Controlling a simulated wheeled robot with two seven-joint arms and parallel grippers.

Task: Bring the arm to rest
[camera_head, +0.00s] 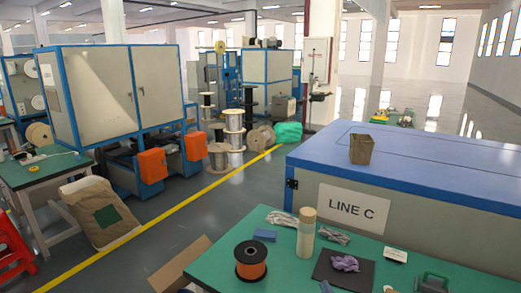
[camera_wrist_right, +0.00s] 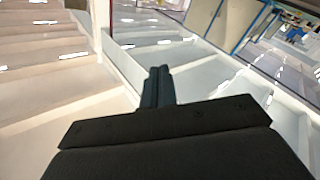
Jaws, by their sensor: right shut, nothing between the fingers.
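My right gripper (camera_wrist_right: 158,85) shows in the right wrist view. Its two dark fingers lie together, shut, with nothing between them. They point away from the dark gripper body into open space, and no object is near the fingertips. In the head view I cannot clearly make out either gripper; only small dark shapes show at the bottom edge. My left gripper is not in view.
A green table (camera_head: 205,265) in front holds an orange spool (camera_head: 251,262), a beige bottle (camera_head: 306,232), a black mat (camera_head: 323,272) with purple cloth (camera_head: 345,263), and small items. A blue-topped LINE C cabinet (camera_head: 440,172) with a brown box (camera_head: 361,150) stands behind.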

